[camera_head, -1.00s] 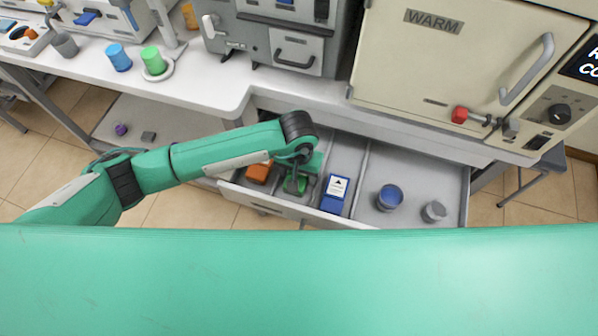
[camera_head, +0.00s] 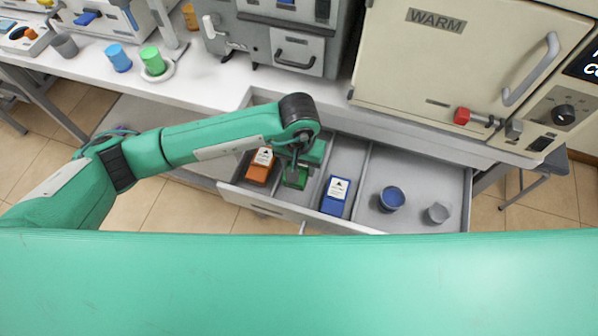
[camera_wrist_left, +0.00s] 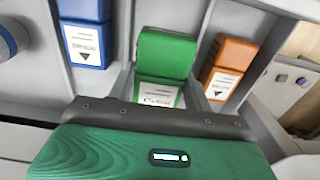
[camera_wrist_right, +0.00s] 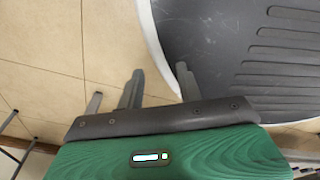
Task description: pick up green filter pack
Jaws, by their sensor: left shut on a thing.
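The green filter pack (camera_head: 296,180) is in the open drawer, between an orange pack and a blue pack, partly hidden in the head view by my left gripper (camera_head: 299,160). My left gripper is over it and shut on it. I cannot tell whether the pack is clear of the drawer floor. My right gripper (camera_wrist_right: 160,85) shows only in its wrist view, with fingers apart and nothing between them.
The orange pack (camera_head: 259,167) and blue pack (camera_head: 335,195) stand close on either side. The drawer's dividers and front wall (camera_head: 262,205) surround the packs. The WARM oven (camera_head: 450,60) is above.

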